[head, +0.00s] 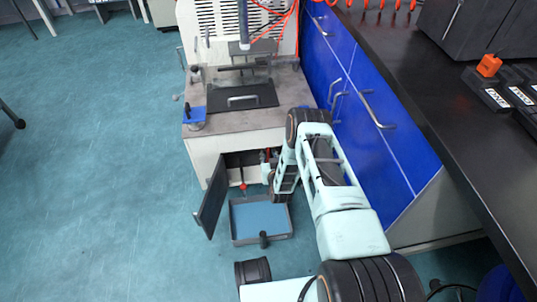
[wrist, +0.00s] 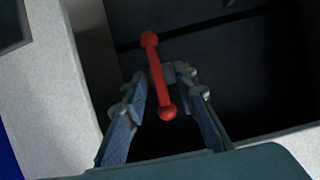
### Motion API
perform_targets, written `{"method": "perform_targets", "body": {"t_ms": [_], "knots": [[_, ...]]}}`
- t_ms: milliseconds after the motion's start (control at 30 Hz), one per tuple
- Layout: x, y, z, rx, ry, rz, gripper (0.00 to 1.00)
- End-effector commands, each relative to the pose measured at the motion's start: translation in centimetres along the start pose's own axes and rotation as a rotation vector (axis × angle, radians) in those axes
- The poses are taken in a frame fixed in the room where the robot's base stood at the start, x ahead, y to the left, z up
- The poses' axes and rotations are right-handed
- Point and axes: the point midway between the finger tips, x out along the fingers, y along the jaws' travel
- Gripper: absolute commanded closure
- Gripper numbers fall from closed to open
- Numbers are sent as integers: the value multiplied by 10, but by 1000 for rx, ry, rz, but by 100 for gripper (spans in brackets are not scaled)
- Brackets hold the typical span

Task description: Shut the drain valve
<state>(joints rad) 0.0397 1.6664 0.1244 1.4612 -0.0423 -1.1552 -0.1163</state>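The drain valve's red handle (wrist: 157,78), a bar with a round knob at each end, shows in the wrist view, slightly tilted. My gripper (wrist: 161,76) is open, with one finger on each side of the handle. The handle looks nearer the left finger; I cannot tell whether they touch. In the head view my gripper (head: 267,170) is at the open cabinet (head: 236,165) low in the machine. A small red part (head: 267,154) shows beside it, and another red part (head: 242,186) hangs to its left. The valve body is mostly hidden.
The cabinet's dark door (head: 211,197) stands open on the left. Blue drawers (head: 365,125) stand close right of my arm.

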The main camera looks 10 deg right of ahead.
Motion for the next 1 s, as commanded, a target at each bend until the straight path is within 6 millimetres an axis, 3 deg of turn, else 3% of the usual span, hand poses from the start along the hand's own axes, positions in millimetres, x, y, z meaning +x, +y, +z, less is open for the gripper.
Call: {"method": "perform_targets", "body": {"t_ms": [267, 700, 1000], "knots": [[-4, 0, 0, -1, 1, 0, 74], [-59, 0, 1, -1, -2, 0, 74], [-75, 0, 0, -1, 0, 0, 74]]}}
